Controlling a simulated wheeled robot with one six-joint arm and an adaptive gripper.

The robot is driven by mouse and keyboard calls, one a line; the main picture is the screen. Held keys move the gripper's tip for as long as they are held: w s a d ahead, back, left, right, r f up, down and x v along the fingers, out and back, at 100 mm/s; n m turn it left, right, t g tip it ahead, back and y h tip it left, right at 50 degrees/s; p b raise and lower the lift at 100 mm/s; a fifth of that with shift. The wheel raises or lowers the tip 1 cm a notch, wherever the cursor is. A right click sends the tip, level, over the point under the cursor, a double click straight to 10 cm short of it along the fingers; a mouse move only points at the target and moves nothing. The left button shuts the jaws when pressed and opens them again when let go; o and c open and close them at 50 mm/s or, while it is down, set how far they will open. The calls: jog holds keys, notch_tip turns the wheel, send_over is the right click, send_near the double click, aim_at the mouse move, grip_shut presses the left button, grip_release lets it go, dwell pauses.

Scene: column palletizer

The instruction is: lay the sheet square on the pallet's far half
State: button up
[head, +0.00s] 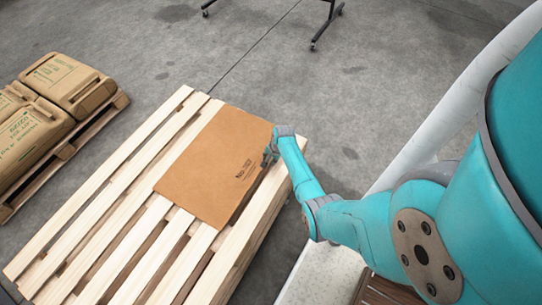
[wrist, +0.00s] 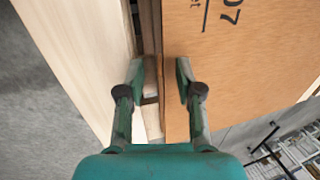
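The brown sheet (head: 212,165) lies over the slats of the wooden pallet (head: 100,222), on its far part, with printed marks near its right edge. Its far edge runs roughly along the pallet's far end. A dark shadow shows along its right edge, so I cannot tell whether it lies fully flat there. My gripper (head: 270,155) is at the sheet's right edge. In the wrist view the fingers of my gripper (wrist: 160,75) are apart, one over the sheet (wrist: 245,60) and one over the slats beside its edge. Nothing shows clamped between them.
A second pallet (head: 68,150) with several brown sacks (head: 68,82) stands at the left, with a floor gap between. A dark wheeled stand (head: 328,22) is at the top. The pallet's near slats are bare.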

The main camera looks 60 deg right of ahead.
jog(key=v, duration=1.1)
jog(key=shift+r, duration=0.4)
jog(key=shift+s, duration=0.15)
jog(key=s+a+f+n+t+h, duration=0.1)
jog(key=s+a+f+n, duration=0.1)
jog(key=a, duration=0.5)
jog(key=s+a+f+n+t+h, duration=0.1)
jog(key=s+a+f+n, duration=0.1)
jog(key=a, duration=0.5)
jog(key=s+a+r+n+t, duration=0.35)
jog(key=s+a, duration=0.35)
jog(key=a, duration=0.4)
jog(key=s+a+r+n+t, duration=0.2)
jog(key=s+r, duration=0.3)
jog(key=r, duration=0.5)
jog(key=s+a+r+n+t+y, duration=0.1)
jog(key=s+a+r+n, duration=0.3)
jog(key=r, duration=0.6)
jog(key=s+a+r+n+t, duration=0.3)
jog(key=s+a+r+n, duration=0.1)
jog(key=s+r, duration=0.3)
notch_tip(320, 180, up, 3)
jog(key=shift+a+f+y, duration=0.1)
jog(key=shift+a+y, duration=0.3)
jog(key=shift+a, duration=0.25)
